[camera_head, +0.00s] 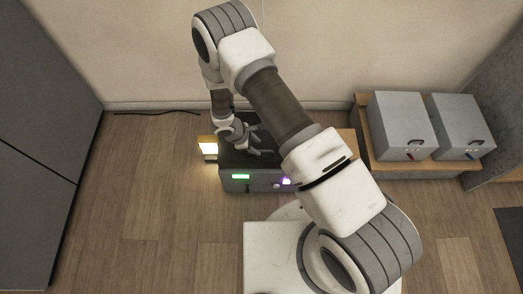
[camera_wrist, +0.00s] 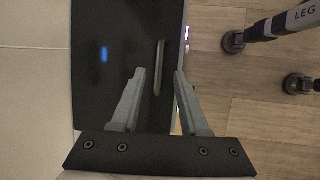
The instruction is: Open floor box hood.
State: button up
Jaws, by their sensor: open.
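The floor box (camera_head: 238,184) is a dark box on the wooden floor by the wall, with a green light and a purple light on its front. Its hood (camera_wrist: 105,85) is a dark flat top that looks closed. A thin bar handle (camera_wrist: 161,52) and a blue light show on it in the wrist view. My gripper (camera_wrist: 160,76) is open over the hood, its fingers either side of the handle's lower end in that view; contact cannot be told. In the head view, my gripper (camera_head: 262,148) hides part of the hood.
Two grey boxes (camera_head: 402,125) (camera_head: 462,127) sit on a wooden stand (camera_head: 366,150) at right. A black cable (camera_head: 160,112) lies along the wall. A grey cabinet (camera_head: 45,130) is at left. The floor at front left is clear.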

aim_at(264, 151)
jog(key=b+x, duration=0.1)
jog(key=x, duration=0.4)
jog(key=shift+w+d+f, duration=0.1)
jog(key=shift+f, duration=0.05)
grip_shut()
dwell(1.3)
